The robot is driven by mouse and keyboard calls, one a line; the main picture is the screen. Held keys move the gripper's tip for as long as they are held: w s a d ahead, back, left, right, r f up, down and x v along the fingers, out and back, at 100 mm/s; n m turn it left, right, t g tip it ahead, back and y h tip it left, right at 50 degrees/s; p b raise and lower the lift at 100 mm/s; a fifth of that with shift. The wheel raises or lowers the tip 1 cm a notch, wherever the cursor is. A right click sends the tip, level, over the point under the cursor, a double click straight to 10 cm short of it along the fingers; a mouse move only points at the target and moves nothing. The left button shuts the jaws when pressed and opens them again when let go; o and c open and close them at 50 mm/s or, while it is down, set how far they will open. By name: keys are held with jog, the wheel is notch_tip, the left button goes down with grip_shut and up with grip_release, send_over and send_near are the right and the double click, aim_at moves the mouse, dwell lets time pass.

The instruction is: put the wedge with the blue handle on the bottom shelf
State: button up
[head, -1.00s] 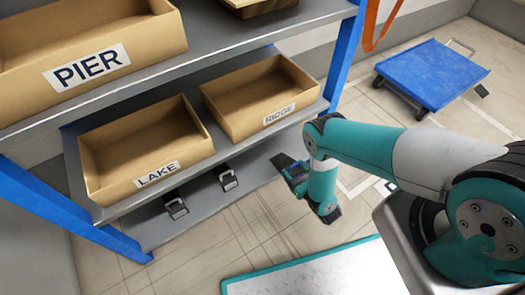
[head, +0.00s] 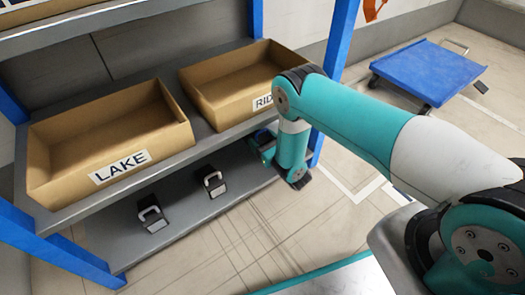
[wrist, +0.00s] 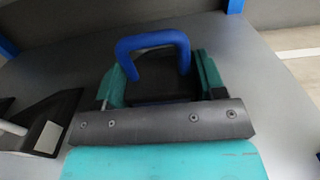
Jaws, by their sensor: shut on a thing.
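The wedge with the blue handle (wrist: 150,42) is black and sits between the fingers of my gripper (wrist: 162,82) in the wrist view. My gripper is shut on it. In the head view my gripper (head: 264,148) is over the right end of the bottom shelf (head: 182,213), under the upper shelf's edge, and I cannot make out the wedge there. In the wrist view the grey shelf surface (wrist: 255,75) spreads beneath and around the wedge. I cannot tell whether the wedge touches it.
Two dark wedges with pale handles stand on the bottom shelf, one at the left (head: 152,219) and one nearer my gripper (head: 213,182). The LAKE bin (head: 120,143) and RIDGE bin (head: 225,107) sit on the shelf above. Blue posts frame the rack. A blue cart (head: 428,72) stands at the right.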

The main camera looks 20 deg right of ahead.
jog(key=shift+f+b, duration=1.45)
jog(key=shift+f, duration=0.4)
jog(key=o, duration=1.3)
jog(key=shift+c, duration=0.2)
jog(key=shift+r, duration=0.1)
jog(key=shift+s+r+p, duration=0.15)
jog(key=shift+p, duration=0.15)
jog(key=p+v, duration=0.8)
jog(key=v, duration=0.3)
jog(key=shift+s+d, duration=0.2)
jog(key=shift+s, duration=0.15)
